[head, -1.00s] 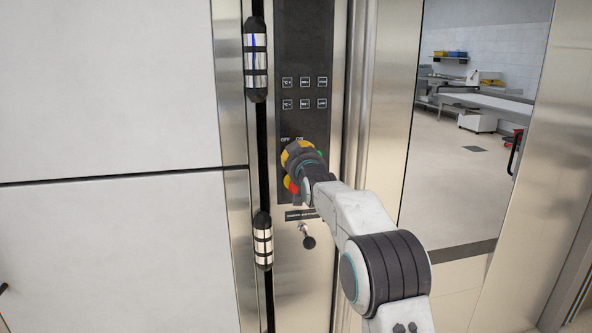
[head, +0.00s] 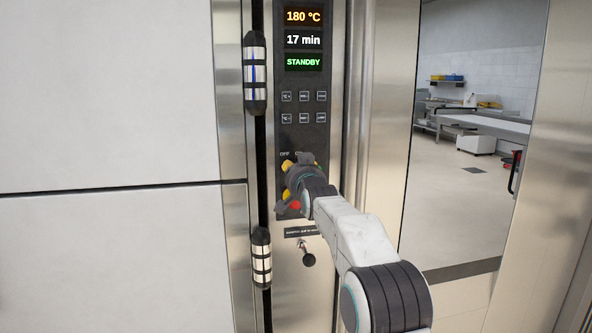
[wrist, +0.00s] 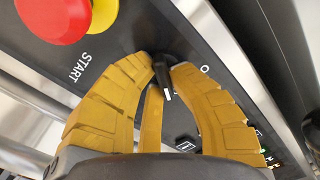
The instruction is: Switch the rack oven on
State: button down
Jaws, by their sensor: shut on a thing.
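The rack oven's dark control panel (head: 303,135) stands upright ahead in the head view. Its display (head: 304,40) is lit and reads 180 °C, 17 min and STANDBY. My gripper (head: 291,172) is at the lower part of the panel, just under the OFF and ON labels. In the wrist view its yellow fingers (wrist: 163,72) are closed on a small black switch knob (wrist: 165,80) with a white mark. The fingers and wrist hide most of the switch in the head view.
A red push button (wrist: 55,15) with a yellow surround sits close to the fingers; START is printed beside it. A black-knobbed lever (head: 308,259) sticks out below the panel. Door hinges (head: 255,75) line the left. An open doorway lies to the right.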

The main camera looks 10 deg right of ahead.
jog(key=shift+r, duration=0.1)
jog(key=c, duration=1.1)
grip_release()
jog(key=shift+c, duration=0.2)
jog(key=shift+s, duration=0.1)
jog(key=s, duration=1.1)
jog(key=shift+s, duration=0.35)
jog(key=shift+a, duration=0.1)
